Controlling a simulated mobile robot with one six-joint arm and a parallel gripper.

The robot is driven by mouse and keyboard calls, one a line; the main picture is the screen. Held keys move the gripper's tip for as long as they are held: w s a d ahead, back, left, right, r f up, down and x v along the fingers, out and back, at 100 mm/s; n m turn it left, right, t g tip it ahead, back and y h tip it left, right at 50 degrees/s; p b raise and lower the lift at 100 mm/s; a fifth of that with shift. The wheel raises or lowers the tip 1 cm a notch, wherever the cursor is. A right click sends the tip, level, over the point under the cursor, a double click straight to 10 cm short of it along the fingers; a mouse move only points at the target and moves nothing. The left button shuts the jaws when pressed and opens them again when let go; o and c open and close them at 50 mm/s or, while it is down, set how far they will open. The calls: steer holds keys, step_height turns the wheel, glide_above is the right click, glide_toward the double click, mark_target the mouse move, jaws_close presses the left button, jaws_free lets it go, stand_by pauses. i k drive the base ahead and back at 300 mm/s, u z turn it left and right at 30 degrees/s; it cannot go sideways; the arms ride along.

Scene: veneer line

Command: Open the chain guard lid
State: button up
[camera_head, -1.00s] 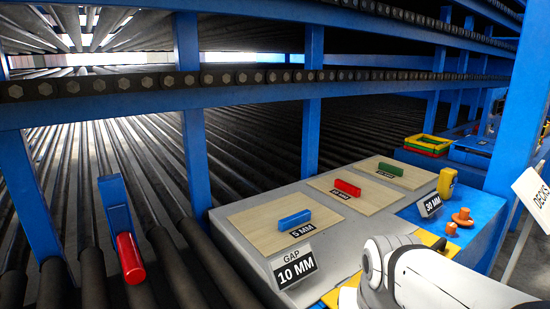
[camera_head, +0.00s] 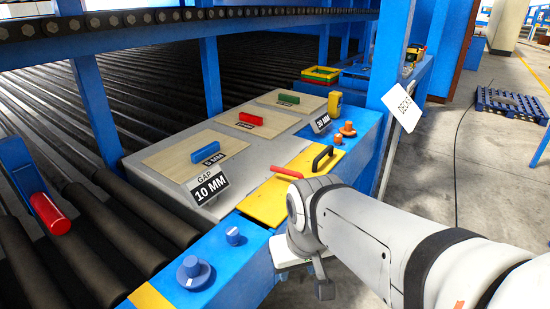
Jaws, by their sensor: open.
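Two yellow panels lie on the front edge of the blue-framed bench. The nearer yellow panel (camera_head: 262,207) has a red handle (camera_head: 287,172) at its far end. The farther yellow panel (camera_head: 305,160) has a black arched handle (camera_head: 323,158). Both lie flat; I cannot tell which is the chain guard lid, as no label shows. My gripper (camera_head: 307,268) is open, in front of the bench edge, below and to the right of the nearer panel, apart from both handles. My wrist partly hides it.
Wooden boards with blue (camera_head: 205,151), red (camera_head: 250,119) and green (camera_head: 289,99) blocks lie on the grey top. Blue knobs (camera_head: 194,272) and orange knobs (camera_head: 347,129) sit on the blue edge. A sign (camera_head: 403,107) stands right. Open floor (camera_head: 480,200) lies right.

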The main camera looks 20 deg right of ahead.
mark_target(266, 204)
steer(key=z, duration=0.95)
steer(key=k, duration=0.95)
steer(key=u, duration=0.35)
steer(key=i, duration=1.35)
steer(key=k, duration=0.95)
steer(key=z, duration=0.55)
steer(key=i, duration=1.6)
steer(key=u, duration=0.4)
